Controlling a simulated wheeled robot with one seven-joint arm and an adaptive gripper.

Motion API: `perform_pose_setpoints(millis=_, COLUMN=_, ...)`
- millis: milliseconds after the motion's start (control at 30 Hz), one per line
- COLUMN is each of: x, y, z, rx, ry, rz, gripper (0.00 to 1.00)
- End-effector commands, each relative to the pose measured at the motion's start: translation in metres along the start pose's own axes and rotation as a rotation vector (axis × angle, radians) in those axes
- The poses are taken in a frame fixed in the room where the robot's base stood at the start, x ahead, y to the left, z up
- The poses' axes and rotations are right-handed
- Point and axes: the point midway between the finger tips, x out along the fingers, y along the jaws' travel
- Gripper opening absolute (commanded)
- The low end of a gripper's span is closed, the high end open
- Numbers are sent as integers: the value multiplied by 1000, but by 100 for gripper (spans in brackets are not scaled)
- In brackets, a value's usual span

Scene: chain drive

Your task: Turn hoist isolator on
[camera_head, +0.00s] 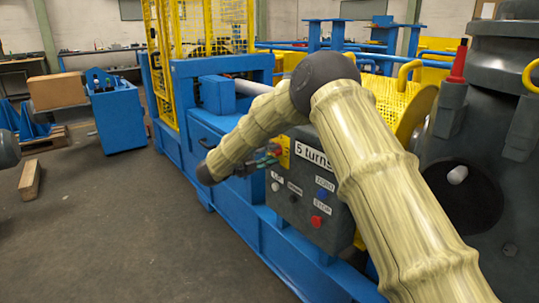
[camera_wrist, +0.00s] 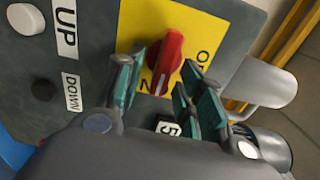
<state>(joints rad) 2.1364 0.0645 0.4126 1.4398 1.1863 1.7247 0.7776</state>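The hoist isolator is a red rotary handle (camera_wrist: 166,62) on a yellow plate (camera_wrist: 190,22) in the wrist view. A pale mark shows on its lower end, which points down in the picture. Lettering on the plate's right and lower edges is partly hidden by my fingers. My gripper (camera_wrist: 163,88) is open, with its teal-padded fingers on either side of the handle and apart from each other. I cannot tell whether a pad touches it.
White and black buttons (camera_wrist: 43,90) with UP and DOWN labels sit left of the plate. Blue and red buttons (camera_head: 317,221) sit lower on the box. The floor at left is mostly clear.

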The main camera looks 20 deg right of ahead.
Motion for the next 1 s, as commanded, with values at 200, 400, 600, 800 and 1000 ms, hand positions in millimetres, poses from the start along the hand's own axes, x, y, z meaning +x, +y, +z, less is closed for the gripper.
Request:
perform_pose_setpoints(millis=200, x=-3, y=-1, z=0, rx=1, ry=-1, rz=-1, gripper=38)
perform_pose_setpoints(millis=400, x=-26, y=-1, z=1, rx=1, ry=-3, rz=-1, gripper=38)
perform_pose_setpoints(millis=600, x=-63, y=0, z=1, rx=0, ry=-3, rz=-1, gripper=38)
perform_pose_setpoints(millis=800, x=-96, y=0, z=0, rx=0, ry=-3, rz=-1, gripper=38)
perform_pose_setpoints(millis=1000, x=-115, y=0, z=0, rx=0, ry=-1, rz=0, gripper=38)
